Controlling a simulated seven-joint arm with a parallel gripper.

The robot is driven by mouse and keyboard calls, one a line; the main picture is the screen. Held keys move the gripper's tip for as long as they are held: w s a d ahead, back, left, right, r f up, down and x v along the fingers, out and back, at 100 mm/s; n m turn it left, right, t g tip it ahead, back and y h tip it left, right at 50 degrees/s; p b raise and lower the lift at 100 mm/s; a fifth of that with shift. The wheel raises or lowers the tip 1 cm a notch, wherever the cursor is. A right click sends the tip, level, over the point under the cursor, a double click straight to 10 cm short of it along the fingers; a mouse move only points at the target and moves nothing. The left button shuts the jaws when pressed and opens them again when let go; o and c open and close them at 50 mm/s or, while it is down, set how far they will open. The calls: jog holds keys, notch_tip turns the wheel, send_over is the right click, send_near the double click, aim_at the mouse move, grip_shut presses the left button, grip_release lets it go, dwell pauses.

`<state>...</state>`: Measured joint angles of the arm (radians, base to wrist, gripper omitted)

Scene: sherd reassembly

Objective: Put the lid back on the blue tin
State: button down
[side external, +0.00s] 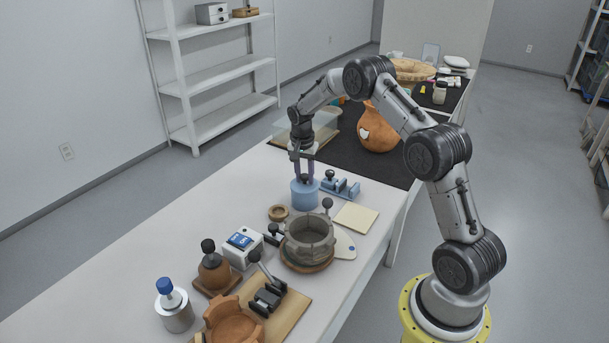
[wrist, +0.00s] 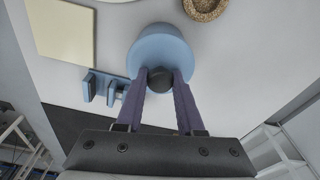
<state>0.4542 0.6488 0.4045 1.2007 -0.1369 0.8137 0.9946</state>
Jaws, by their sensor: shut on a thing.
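The blue tin (side external: 305,196) stands upright on the white table, in the middle of the side external view. Its blue lid (wrist: 160,48) has a dark round knob (wrist: 160,82), seen in the wrist view. My gripper (side external: 305,178) points down over the tin, and its two purple fingers are shut on the knob, one on each side; it also shows in the wrist view (wrist: 161,84). The lid appears to be at the tin's top. I cannot tell whether it is fully seated, as the seam is not clear.
A blue clamp-like fixture (side external: 342,186) stands close behind the tin. A cork ring (side external: 278,213) lies in front, with a grey clamped ring (side external: 309,236) nearby. A cream square sheet (side external: 356,217) lies right. An orange jar (side external: 378,128) stands on the black mat. The table left of the tin is clear.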

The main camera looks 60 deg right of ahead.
dwell(0.8)
grip_release()
dwell(0.4)
jog(key=shift+r, duration=3.45)
grip_shut()
jog(key=shift+f, duration=0.25)
